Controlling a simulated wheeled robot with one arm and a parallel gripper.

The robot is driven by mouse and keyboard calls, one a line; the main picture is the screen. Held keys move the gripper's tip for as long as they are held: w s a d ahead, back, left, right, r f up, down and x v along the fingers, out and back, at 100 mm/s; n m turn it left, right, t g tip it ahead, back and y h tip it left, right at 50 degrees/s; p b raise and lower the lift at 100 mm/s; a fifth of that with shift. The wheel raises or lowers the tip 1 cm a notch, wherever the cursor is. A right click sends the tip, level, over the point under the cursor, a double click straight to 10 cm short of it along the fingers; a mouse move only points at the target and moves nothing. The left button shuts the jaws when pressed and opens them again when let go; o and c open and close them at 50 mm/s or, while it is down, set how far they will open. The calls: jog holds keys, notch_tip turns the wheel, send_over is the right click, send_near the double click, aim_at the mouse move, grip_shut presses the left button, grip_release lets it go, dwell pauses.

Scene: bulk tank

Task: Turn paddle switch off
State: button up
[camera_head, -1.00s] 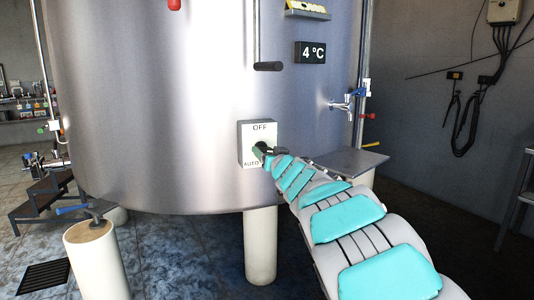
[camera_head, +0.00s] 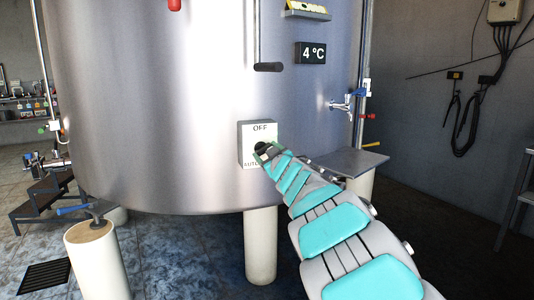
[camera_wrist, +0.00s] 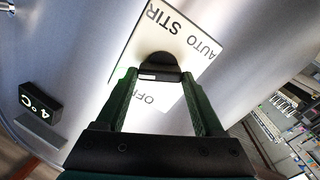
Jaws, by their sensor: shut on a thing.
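The switch plate (camera_head: 246,135) is a pale square on the front of the steel tank, with OFF printed at its top and an AUTO label at its lower part. In the wrist view the plate (camera_wrist: 193,62) reads AUTO STIR and OFF, turned nearly upside down. The black paddle switch (camera_wrist: 160,66) sits at the middle of the plate, and it shows small and dark in the head view (camera_head: 261,148). My gripper (camera_head: 267,151) is at the plate. In the wrist view its green fingers (camera_wrist: 158,76) are shut on the paddle, one on each side. The paddle's exact angle is hard to tell.
The tank (camera_head: 160,110) fills the middle. A 4 °C display (camera_head: 311,52) and a tap (camera_head: 345,103) are to the right of the plate. A white post with a blue-handled valve (camera_head: 92,228) stands at lower left. A grey shelf (camera_head: 346,162) is right of my arm.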

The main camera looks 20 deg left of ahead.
jog(key=n+b, duration=0.1)
jog(key=n, duration=0.8)
jog(key=shift+s+a+n, duration=0.1)
jog(key=shift+n, duration=0.3)
jog(key=shift+n+b, duration=0.35)
jog(key=shift+n, duration=0.85)
jog(key=shift+a, duration=0.1)
jog(key=o, duration=1.4)
jog(key=shift+s, duration=0.1)
